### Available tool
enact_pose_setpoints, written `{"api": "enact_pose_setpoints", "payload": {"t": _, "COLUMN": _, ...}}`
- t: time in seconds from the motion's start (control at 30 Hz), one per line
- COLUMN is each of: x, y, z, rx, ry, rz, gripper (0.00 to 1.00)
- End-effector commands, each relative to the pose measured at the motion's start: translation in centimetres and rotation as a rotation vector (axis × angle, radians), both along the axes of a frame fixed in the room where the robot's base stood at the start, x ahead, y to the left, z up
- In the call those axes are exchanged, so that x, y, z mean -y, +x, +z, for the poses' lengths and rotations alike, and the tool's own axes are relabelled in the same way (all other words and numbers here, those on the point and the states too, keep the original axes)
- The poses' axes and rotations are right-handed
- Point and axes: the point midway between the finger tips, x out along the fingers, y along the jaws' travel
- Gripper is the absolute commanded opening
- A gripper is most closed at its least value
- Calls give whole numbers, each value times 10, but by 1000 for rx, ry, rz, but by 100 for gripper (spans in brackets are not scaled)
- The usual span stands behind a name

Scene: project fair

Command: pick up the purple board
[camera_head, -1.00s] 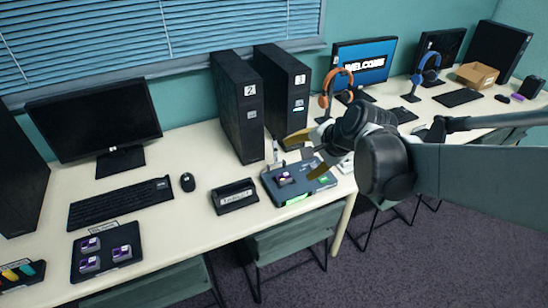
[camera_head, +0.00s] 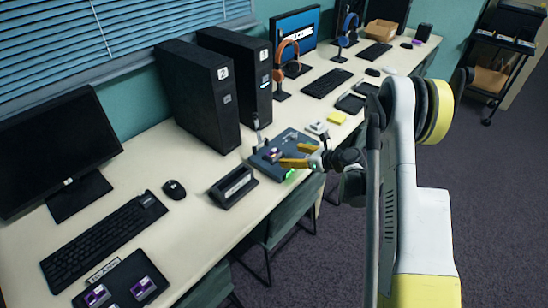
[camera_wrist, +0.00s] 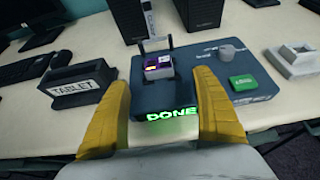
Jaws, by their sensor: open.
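A small purple board (camera_wrist: 153,74) with a light block on top sits on a dark grey test station (camera_wrist: 190,110). In the head view the purple board (camera_head: 272,154) shows small on the station (camera_head: 258,160). My gripper (camera_wrist: 160,88) has its two yellow fingers wide apart, one on each side of the board and nearer the camera, with nothing between them. In the head view my gripper (camera_head: 287,156) reaches over the station from the right. I cannot tell whether the fingers touch the station. Green letters "DONE" glow on the station's front edge.
A stand labelled TABLET (camera_wrist: 75,88) is left of the station. A green button (camera_wrist: 243,84) and a grey knob are on its right side. Black computer towers (camera_head: 205,100) stand behind. More purple boards lie on a black tray (camera_head: 120,285) at the lower left.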

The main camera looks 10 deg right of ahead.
Motion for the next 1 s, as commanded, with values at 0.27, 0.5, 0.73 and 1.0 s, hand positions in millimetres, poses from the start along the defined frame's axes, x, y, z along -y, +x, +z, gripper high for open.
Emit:
{"api": "enact_pose_setpoints", "payload": {"t": 0.27, "x": -24, "y": 31, "z": -20, "rx": 1, "ry": -3, "rz": 3, "gripper": 76}}
{"api": "enact_pose_setpoints", "payload": {"t": 0.5, "x": -40, "y": 48, "z": -33, "rx": 2, "ry": -5, "rz": 5, "gripper": 76}}
{"api": "enact_pose_setpoints", "payload": {"t": 0.73, "x": -54, "y": 67, "z": -43, "rx": 2, "ry": -6, "rz": 2, "gripper": 76}}
{"api": "enact_pose_setpoints", "payload": {"t": 1.0, "x": -54, "y": 67, "z": -42, "rx": 2, "ry": -6, "rz": 2, "gripper": 46}}
